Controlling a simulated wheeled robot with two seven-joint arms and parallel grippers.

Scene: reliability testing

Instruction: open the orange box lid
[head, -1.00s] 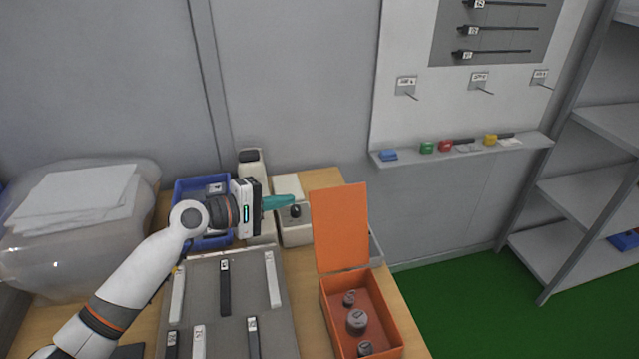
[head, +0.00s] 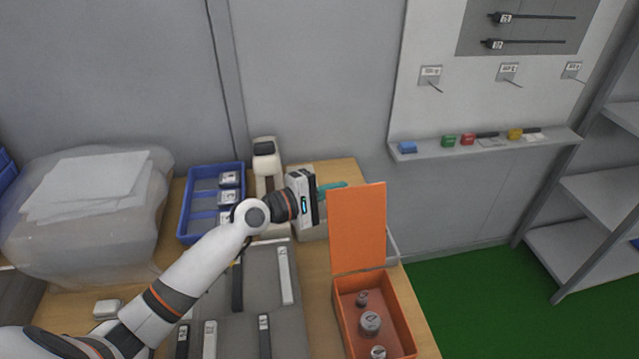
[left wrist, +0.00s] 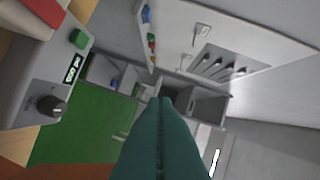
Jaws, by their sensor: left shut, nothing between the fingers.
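The orange box (head: 397,308) stands at the right side of the wooden table in the head view, with several grey knob-like weights inside. Its orange lid (head: 358,228) stands upright at the box's back edge, so the box is open. My left gripper (head: 333,187) is shut and empty, its teal fingers just behind and left of the lid's upper left edge; whether they touch it I cannot tell. In the left wrist view the teal fingers (left wrist: 158,135) are pressed together. An orange-brown strip, probably the lid, shows at the lower left there. My right gripper is not in view.
A blue bin (head: 187,207) with small labelled boxes, a white device and a grey mat (head: 262,325) with bars lie left of the box. A plastic-wrapped stack (head: 85,215) is further left. A wall shelf (head: 490,146) hangs behind; green floor is right.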

